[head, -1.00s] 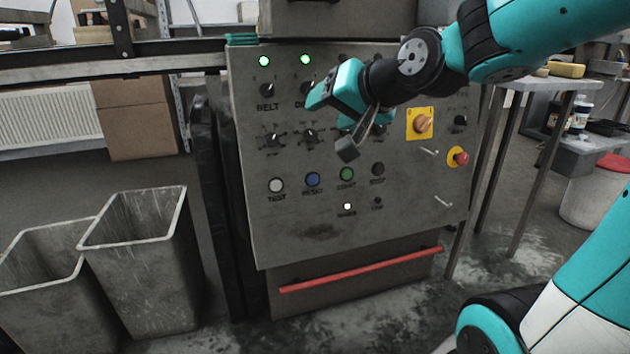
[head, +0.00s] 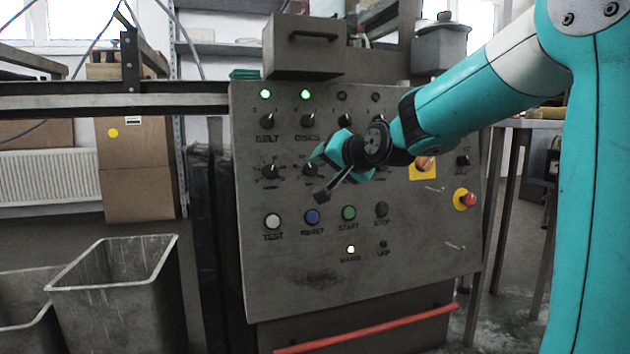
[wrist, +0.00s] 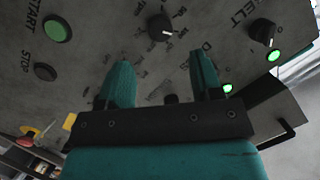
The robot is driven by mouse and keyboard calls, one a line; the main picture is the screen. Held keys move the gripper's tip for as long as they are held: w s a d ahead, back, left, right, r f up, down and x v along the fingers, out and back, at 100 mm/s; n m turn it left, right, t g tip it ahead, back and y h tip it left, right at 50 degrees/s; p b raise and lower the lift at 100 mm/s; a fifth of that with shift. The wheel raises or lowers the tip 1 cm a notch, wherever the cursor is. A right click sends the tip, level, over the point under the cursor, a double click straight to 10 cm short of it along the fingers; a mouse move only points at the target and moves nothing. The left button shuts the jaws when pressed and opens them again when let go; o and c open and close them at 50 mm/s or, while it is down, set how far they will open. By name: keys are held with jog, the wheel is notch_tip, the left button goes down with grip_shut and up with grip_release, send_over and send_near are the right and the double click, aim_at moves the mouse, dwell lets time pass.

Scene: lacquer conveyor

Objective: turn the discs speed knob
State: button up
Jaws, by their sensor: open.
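The discs speed knob (head: 310,169) is a small black knob with scale marks, in the panel's second row below the DISCS knob (head: 307,121). In the wrist view the discs speed knob (wrist: 160,27) shows a white pointer line and lies just beyond the gap between the fingertips. My gripper (head: 326,161) is close in front of the panel, just right of this knob in the head view. Its two teal fingers (wrist: 160,68) are apart with nothing between them. I cannot tell the exact distance from fingertips to knob.
The grey panel (head: 300,255) also carries the belt speed knob (head: 270,171), a green START button (head: 349,213), a STOP button (head: 381,209) and a red emergency button (head: 467,199). A metal box (head: 302,62) stands above. Grey bins (head: 110,290) stand at left.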

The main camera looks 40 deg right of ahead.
aim_at(312, 169)
jog(key=b+x, duration=0.2)
jog(key=x, duration=0.5)
jog(key=shift+f, duration=0.1)
jog(key=c, duration=0.9)
